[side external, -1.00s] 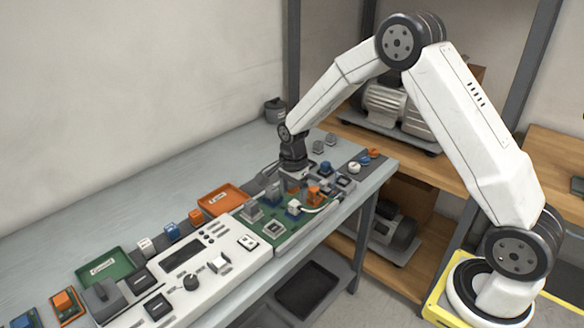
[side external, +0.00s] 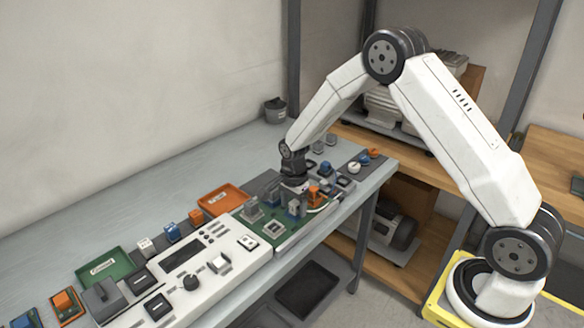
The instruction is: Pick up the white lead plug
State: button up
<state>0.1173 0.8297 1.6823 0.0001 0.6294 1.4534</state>
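My gripper (side external: 296,208) points down over the green circuit board (side external: 290,240) in the side external view. Its fingers are low, close to the board, beside a blue part. The white lead (side external: 318,209) curves across the right part of the board. Its white plug is not clearly visible; my gripper covers the place where the lead's left end was. The fingers are too small to tell whether they are open or shut, or whether they touch the plug.
An orange connector (side external: 316,193) stands just right of my gripper, and a grey block (side external: 252,212) to its left. A white control panel (side external: 184,268) adjoins the board. An orange tray (side external: 225,198) and a green tray (side external: 104,267) lie behind it.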

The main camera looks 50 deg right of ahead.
grip_shut()
jog(key=shift+r, duration=0.15)
jog(key=shift+r, duration=0.9)
jog(key=s+a+r, duration=0.1)
jog(key=s+r, duration=1)
jog(key=s, duration=0.3)
jog(key=shift+a, duration=0.15)
